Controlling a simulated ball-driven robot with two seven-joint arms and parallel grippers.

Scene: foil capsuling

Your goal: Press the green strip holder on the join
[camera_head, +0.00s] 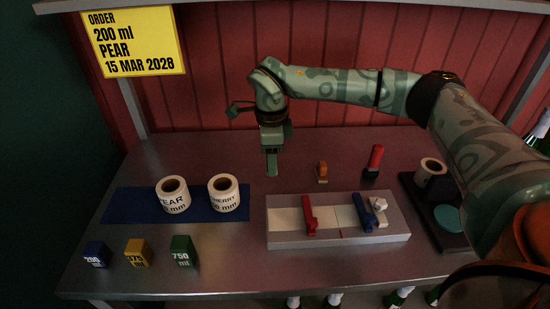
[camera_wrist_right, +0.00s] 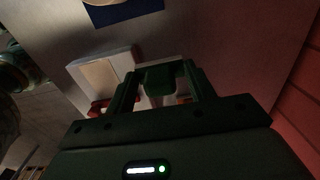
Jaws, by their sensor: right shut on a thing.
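My right gripper (camera_head: 272,152) hangs above the back of the table, left of and behind the grey block (camera_head: 390,236). It is shut on a green piece, likely the green strip holder (camera_head: 272,168); the piece also shows between the fingers in the right wrist view (camera_wrist_right: 160,78). The piece is clear of the block. A pale strip (camera_head: 288,218) lies along the block, with a thin line across it, apparently the join, between a red holder (camera_head: 307,216) and a blue holder (camera_head: 368,214). My left gripper is not in view.
Two label rolls (camera_head: 173,194) (camera_head: 224,193) stand on a blue mat (camera_head: 127,206). An orange-brown stamp-like piece (camera_head: 322,171) and a red-handled tool (camera_head: 375,160) stand behind the block. Blue, yellow and green cubes (camera_head: 183,250) sit front left. A dark tray (camera_head: 452,240) is at right.

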